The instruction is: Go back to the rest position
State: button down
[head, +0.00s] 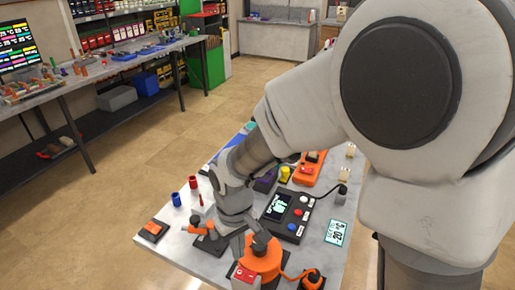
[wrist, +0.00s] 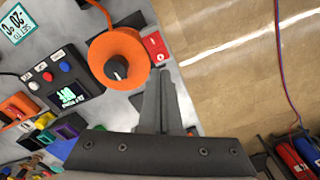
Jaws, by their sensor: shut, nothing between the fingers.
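The vacuum pump, an orange round body with a black knob (wrist: 118,68), stands near the table edge in the wrist view. A red switch (wrist: 155,48) with a white mark sits beside it. My gripper (wrist: 161,72) has its fingers together and empty, with the tips just below the red switch in the picture; I cannot tell whether they touch it. In the head view the orange pump (head: 262,263) and red switch (head: 245,273) are at the front of the table, partly hidden by my wrist and hand.
A dark control box (head: 287,214) with a screen and coloured buttons stands close by. A temperature card (head: 336,233), blue and red cups (head: 176,199) and an orange-topped block (head: 152,230) are on the table. Tiled floor (head: 120,165) is open to the left.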

jog(key=d+r+m+t, duration=0.3)
jog(key=d+r+m, duration=0.1)
jog(key=d+r, duration=0.75)
jog(key=s+d+r+m+t, duration=0.2)
jog(key=s+d+r+m, duration=0.1)
jog(key=s+d+r, duration=0.4)
jog(key=shift+s+d+r+t, duration=0.15)
jog(key=shift+s+d+t, duration=0.15)
jog(key=shift+s+d, duration=0.4)
jog(key=c, duration=1.5)
grip_release()
jog(key=shift+w+d, duration=0.1)
jog(key=shift+w, duration=0.05)
jog(key=shift+c, duration=0.2)
